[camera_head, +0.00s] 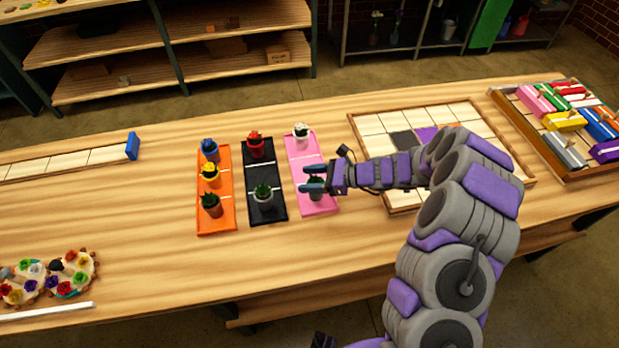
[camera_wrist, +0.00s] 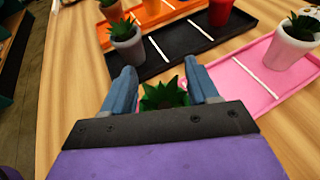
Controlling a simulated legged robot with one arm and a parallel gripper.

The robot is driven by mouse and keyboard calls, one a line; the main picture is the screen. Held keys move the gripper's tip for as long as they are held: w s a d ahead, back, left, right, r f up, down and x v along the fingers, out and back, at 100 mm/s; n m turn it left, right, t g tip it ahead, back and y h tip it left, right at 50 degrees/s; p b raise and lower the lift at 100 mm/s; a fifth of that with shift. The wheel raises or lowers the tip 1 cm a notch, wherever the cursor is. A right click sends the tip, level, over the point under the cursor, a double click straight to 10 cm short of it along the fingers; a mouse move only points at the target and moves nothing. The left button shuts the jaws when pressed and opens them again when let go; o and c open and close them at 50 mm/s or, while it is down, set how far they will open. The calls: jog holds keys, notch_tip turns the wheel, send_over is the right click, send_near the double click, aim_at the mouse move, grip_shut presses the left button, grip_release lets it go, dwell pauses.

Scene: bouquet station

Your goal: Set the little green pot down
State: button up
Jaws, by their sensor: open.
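A small pot with a spiky green plant (camera_head: 316,188) is at the near end of the pink tray (camera_head: 322,208). Its pot looks dark green but is partly covered by my gripper. My gripper (camera_head: 308,179) is over this pot with its fingers apart. In the wrist view, the green plant (camera_wrist: 163,97) shows between the two blue fingers of my gripper (camera_wrist: 160,70), with a gap to each finger. The pot below the leaves is hidden there. I cannot tell whether its base touches the tray.
A white pot (camera_head: 301,131) stands at the pink tray's far end. The black tray (camera_head: 259,180) beside it holds a red and a pale pot; the orange tray (camera_head: 230,217) holds several pots. A tile board (camera_head: 373,124) lies right.

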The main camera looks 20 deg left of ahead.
jog(key=p+v, duration=0.2)
jog(key=v, duration=0.9)
jog(key=shift+d, duration=0.4)
jog(key=shift+w+r, duration=0.1)
jog(key=s+d+r+n+g+h, duration=0.3)
jog(key=s+r+n+h, duration=0.2)
jog(key=s+r+n, duration=0.75)
jog(key=s+d+r+n+t+h, duration=0.1)
jog(key=s+d+h, duration=0.3)
jog(key=s+d, duration=0.5)
jog(key=s+d+r+n+t+h, duration=0.2)
jog(key=s+d+r+h, duration=0.2)
jog(key=s+d, duration=0.5)
jog(key=s, duration=0.4)
jog(key=shift+s+d+n+h, duration=0.15)
jog(key=shift+s+n+h, duration=0.15)
jog(key=shift+n+h, duration=0.1)
